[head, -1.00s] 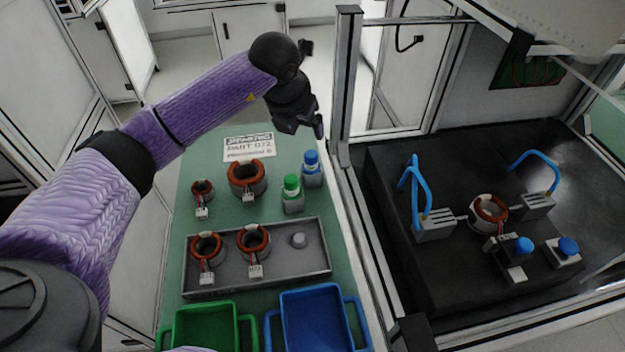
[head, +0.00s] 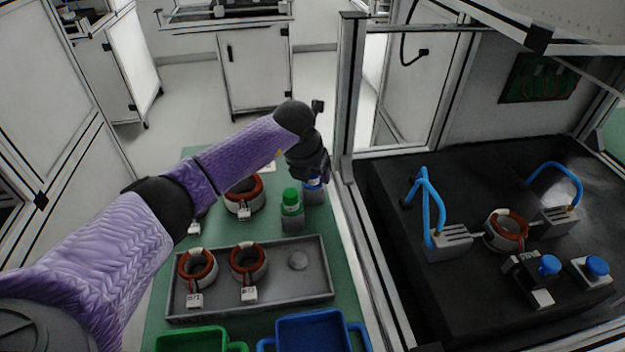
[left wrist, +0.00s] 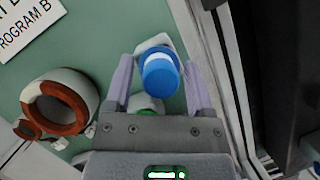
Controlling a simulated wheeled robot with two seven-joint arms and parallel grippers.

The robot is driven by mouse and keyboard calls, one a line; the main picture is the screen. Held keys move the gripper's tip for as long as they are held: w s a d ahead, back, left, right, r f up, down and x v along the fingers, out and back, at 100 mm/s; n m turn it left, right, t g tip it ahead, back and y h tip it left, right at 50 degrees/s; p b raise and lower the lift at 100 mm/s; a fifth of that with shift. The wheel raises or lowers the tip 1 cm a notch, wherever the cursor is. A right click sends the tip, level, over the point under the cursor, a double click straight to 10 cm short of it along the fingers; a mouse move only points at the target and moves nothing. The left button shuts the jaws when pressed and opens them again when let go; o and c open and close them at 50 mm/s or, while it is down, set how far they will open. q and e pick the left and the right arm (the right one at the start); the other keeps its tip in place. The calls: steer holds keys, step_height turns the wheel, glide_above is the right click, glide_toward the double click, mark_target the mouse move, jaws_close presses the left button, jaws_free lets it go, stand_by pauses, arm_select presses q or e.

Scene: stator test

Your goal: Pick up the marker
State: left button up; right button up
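A blue-capped marker (left wrist: 160,76) stands in a small grey holder (head: 314,197) at the right of the green table. In the head view my left gripper (head: 318,180) is right over it and hides most of it. In the left wrist view the two purple fingers of my left gripper (left wrist: 159,66) are apart, one on each side of the blue cap, with gaps showing. A green-capped marker (head: 291,198) stands in its own holder just to the left; in the wrist view it is mostly hidden. My right gripper is not in view.
Wound stator rings stand on the table and in a grey tray (head: 320,285). A green bin (head: 190,340) and a blue bin (head: 318,318) sit at the front. A metal frame post (head: 348,100) rises close right of the gripper. A dark test bench (head: 400,270) lies beyond.

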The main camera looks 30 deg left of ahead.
arm_select(q)
jaws_close()
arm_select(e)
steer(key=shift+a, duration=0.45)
arm_select(q)
steer(key=shift+r, duration=0.1)
